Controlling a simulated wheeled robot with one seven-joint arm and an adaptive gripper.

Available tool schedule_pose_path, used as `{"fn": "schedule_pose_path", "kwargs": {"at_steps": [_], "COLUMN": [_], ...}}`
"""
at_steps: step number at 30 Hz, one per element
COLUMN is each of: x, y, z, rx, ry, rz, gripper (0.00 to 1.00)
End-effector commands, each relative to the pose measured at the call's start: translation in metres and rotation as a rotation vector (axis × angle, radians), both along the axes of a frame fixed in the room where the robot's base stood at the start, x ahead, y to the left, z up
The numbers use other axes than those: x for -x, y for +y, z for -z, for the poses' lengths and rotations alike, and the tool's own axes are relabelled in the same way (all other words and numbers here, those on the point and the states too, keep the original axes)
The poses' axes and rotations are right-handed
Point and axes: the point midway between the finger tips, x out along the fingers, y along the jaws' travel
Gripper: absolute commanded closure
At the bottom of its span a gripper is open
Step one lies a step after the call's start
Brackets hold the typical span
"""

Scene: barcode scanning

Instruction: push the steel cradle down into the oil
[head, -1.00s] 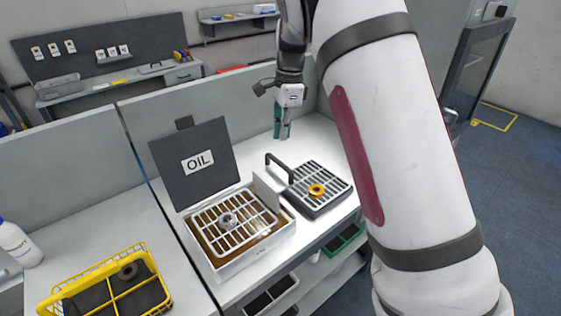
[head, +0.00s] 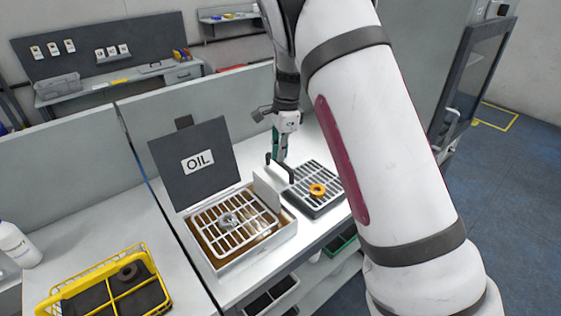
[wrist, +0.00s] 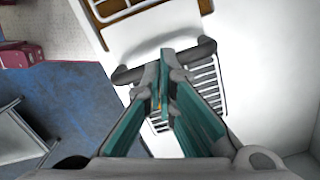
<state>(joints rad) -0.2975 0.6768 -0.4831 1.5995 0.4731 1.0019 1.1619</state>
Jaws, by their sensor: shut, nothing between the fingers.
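The steel cradle (head: 253,238) is a pale grid tray sitting in the top of the white oil tank (head: 262,255). A grey metal ring part (head: 229,220) lies on it. Brown oil shows through and around the grid. A dark handle (head: 283,174) stands at the cradle's right side, beyond a white upright plate (head: 267,190). My gripper (head: 278,157) is shut and empty, fingers down, right at the handle. In the wrist view the fingertips (wrist: 166,62) overlap the dark handle bar (wrist: 128,75); I cannot tell whether they touch it.
The tank's dark OIL lid (head: 194,165) stands open behind it. A dark slotted tray (head: 332,178) with an orange ring (head: 317,190) lies to the right. A yellow basket (head: 143,255) and a white bottle (head: 17,243) are on the left. The bench in front of the basket's right side is clear.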

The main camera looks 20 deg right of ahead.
Motion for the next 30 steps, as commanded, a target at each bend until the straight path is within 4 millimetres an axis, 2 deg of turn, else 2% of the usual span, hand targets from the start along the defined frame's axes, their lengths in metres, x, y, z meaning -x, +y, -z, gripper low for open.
{"fn": "schedule_pose_path", "kwargs": {"at_steps": [10, 26, 30], "x": [0.000, 0.000, 0.000], "y": [0.000, 0.000, 0.000], "z": [0.004, 0.061, 0.059], "rx": [0.000, 0.000, 0.000], "ry": [0.001, 0.003, 0.001], "rz": [0.000, 0.001, 0.000], "gripper": [1.00, 1.00, 1.00]}}
